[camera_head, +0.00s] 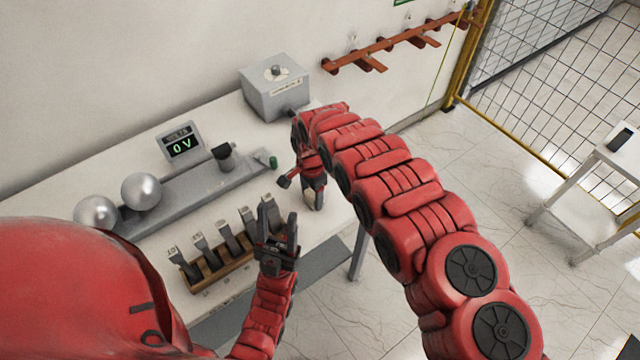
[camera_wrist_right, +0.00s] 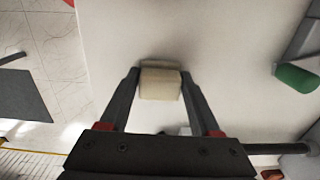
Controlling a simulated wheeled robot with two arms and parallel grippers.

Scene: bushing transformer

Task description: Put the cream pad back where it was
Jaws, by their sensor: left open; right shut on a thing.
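The cream pad (camera_wrist_right: 160,82) is a small pale block. In the right wrist view it sits between the two fingertips of my right gripper (camera_wrist_right: 160,92), which is shut on it. Bare white table top surrounds it there; whether it touches the table I cannot tell. In the head view my right gripper (camera_head: 314,192) points down over the table's right end, and its fingers largely hide the pad. My left gripper (camera_head: 277,232) is open and empty, pointing up near the table's front edge.
On the white table stand a wooden rack (camera_head: 222,267) of grey labelled pieces, a grey rail (camera_head: 190,195) with two metal spheres, a meter (camera_head: 180,144) reading 0 V and a grey box (camera_head: 274,90). A green-ended part (camera_head: 273,162) is near my right gripper. Mesh fencing stands right.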

